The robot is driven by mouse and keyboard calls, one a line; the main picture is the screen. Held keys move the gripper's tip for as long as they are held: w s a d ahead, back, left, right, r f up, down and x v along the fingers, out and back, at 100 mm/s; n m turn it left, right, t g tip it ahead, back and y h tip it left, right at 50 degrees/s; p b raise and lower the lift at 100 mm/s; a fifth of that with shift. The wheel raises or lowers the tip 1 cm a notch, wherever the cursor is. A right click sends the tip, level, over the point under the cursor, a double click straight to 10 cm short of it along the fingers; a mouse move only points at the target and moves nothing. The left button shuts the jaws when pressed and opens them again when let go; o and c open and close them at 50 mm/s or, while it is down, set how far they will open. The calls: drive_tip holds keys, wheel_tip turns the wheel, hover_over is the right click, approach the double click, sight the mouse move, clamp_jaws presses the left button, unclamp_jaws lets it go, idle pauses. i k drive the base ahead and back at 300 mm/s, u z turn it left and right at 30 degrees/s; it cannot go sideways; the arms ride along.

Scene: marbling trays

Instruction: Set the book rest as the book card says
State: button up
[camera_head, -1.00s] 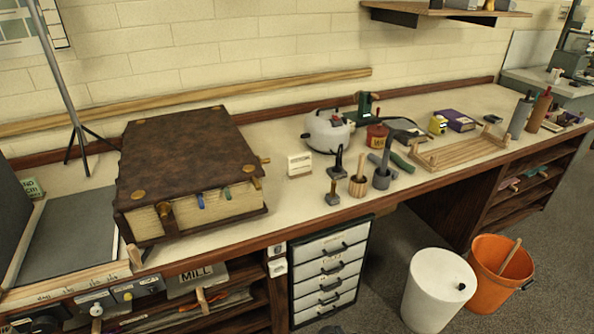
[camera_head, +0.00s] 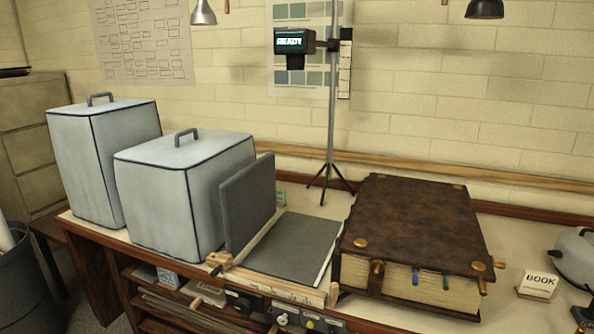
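The book rest (camera_head: 312,246) stands on the bench left of centre. It has a flat grey lying panel, a second grey panel (camera_head: 248,204) standing nearly upright at its left, and a pale wooden front strip (camera_head: 275,284) with small marks too fine to read. A small white card reading "BOOK" (camera_head: 539,284) stands at the right; no setting is legible on it. A large closed brown book (camera_head: 415,225) with brass corners and coloured tabs lies between the rest and the card. My gripper is not in view.
Two grey lidded boxes (camera_head: 183,205) stand left of the rest. A tripod stand (camera_head: 331,150) holds a device with a lit screen (camera_head: 293,43) behind it. A grey round-bodied pot (camera_head: 576,255) is at the right edge. Shelves (camera_head: 165,300) lie under the bench.

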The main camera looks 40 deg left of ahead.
sight(249, 202)
drive_tip(key=u, duration=4.65)
drive_tip(key=i, duration=0.1)
drive_tip(key=z, duration=2.95)
drive_tip(key=i, duration=0.6)
drive_tip(key=u, duration=0.15)
drive_tip(key=k, duration=0.55)
drive_tip(key=z, duration=0.15)
